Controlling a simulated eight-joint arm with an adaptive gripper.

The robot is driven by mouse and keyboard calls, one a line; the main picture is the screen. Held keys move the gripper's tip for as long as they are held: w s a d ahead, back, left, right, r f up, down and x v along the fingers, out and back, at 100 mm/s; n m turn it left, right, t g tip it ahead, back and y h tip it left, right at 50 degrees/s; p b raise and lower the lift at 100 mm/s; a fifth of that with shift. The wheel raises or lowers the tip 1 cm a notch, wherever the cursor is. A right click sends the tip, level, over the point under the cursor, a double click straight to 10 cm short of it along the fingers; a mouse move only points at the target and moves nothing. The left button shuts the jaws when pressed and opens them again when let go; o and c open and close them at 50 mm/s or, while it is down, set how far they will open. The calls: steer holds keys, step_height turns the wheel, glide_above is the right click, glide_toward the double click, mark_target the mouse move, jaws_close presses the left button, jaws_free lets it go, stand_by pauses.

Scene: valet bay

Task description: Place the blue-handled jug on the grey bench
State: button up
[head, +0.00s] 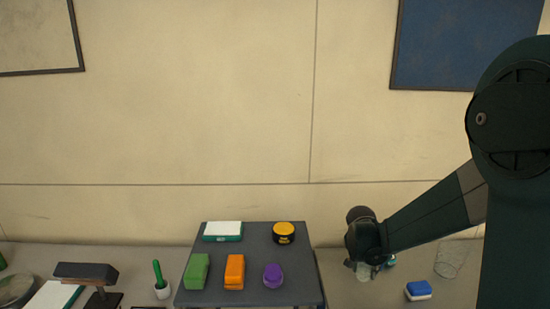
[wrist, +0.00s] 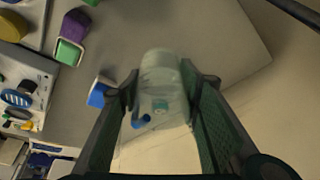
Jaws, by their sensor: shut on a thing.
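The jug (wrist: 160,72) is translucent and pale, with a small blue part, likely its handle (wrist: 141,121), low on its near side. My gripper (wrist: 163,90) is shut on the jug, one finger on each side. In the head view my gripper (head: 369,258) is at the right of centre, with the pale jug (head: 363,271) just under it, partly hidden. A light grey bench top (head: 345,291) runs along the wall below the jug. Whether the jug touches it I cannot tell.
A blue and white block (head: 418,290) lies to the right of the jug, near a clear wire-like container (head: 452,260). To the left a dark grey raised stand (head: 254,255) carries green, orange and purple items, a yellow-black tin (head: 283,232) and a white-topped box (head: 222,231).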

steer(key=w+a+f+n+t+y+b, duration=0.1)
steer(key=w+a+f+n+y+b, duration=0.1)
steer(key=a+n, duration=0.4)
steer(key=shift+a+f+n+y+b, duration=0.3)
steer(key=shift+n+y+b, duration=0.55)
steer(key=shift+n, duration=1.35)
steer(key=shift+r, duration=0.1)
steer(key=s+d+r+m+h+p, duration=0.1)
steer(key=s+d+m, duration=0.2)
steer(key=d, duration=1)
steer(key=s+d+r+m+g+h+p, duration=0.1)
steer(key=s+d+m+p, duration=0.1)
steer(key=d, duration=1.2)
steer(key=s+d+r+m+h+p, duration=0.1)
steer(key=s+d+m, duration=0.3)
steer(key=d, duration=0.9)
steer(key=shift+s+d+m+g+h+p, duration=0.25)
steer(key=shift+m+h+p, duration=0.25)
steer(key=shift+m, duration=0.7)
steer(key=shift+w+a+f, duration=0.1)
steer(key=shift+f, duration=0.1)
